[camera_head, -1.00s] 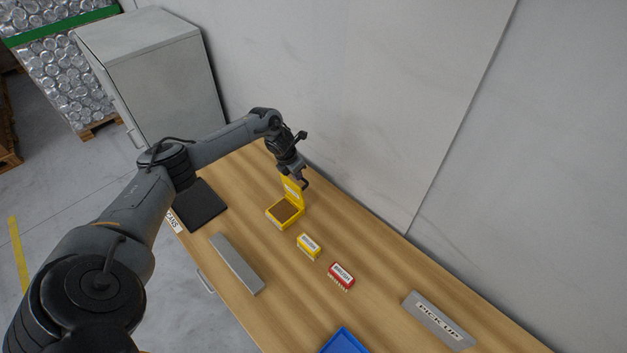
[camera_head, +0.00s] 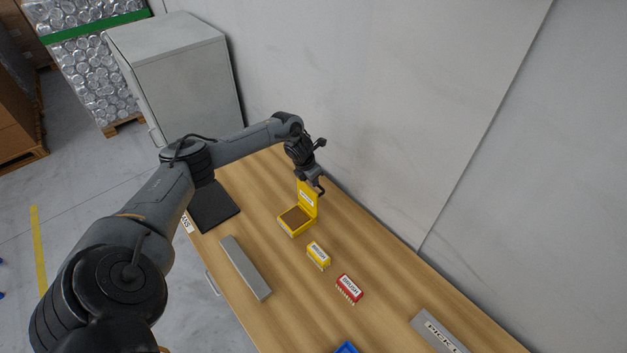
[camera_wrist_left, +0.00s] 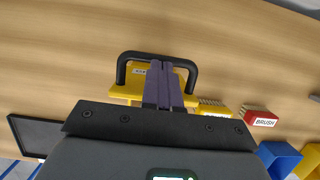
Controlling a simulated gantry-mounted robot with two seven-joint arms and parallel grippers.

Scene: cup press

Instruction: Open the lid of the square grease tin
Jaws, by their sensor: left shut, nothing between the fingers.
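The square yellow grease tin (camera_head: 290,228) stands on the wooden table with brown grease inside. Its lid (camera_head: 307,199) stands up, roughly upright, at the wall-side edge of the tin. My left gripper (camera_head: 319,190) is at the top of the lid, close to it; I cannot tell whether they touch. In the left wrist view the two purple fingers (camera_wrist_left: 163,84) are together with nothing between them, in front of the yellow lid (camera_wrist_left: 125,92). My right gripper is not in view.
A yellow brush (camera_head: 318,256) and a red brush (camera_head: 349,288) lie near the tin. A black pad (camera_head: 214,207), a grey bar (camera_head: 245,268), a blue tray (camera_head: 346,348) and a pick-up sign (camera_head: 438,331) are also on the table. The wall is close behind.

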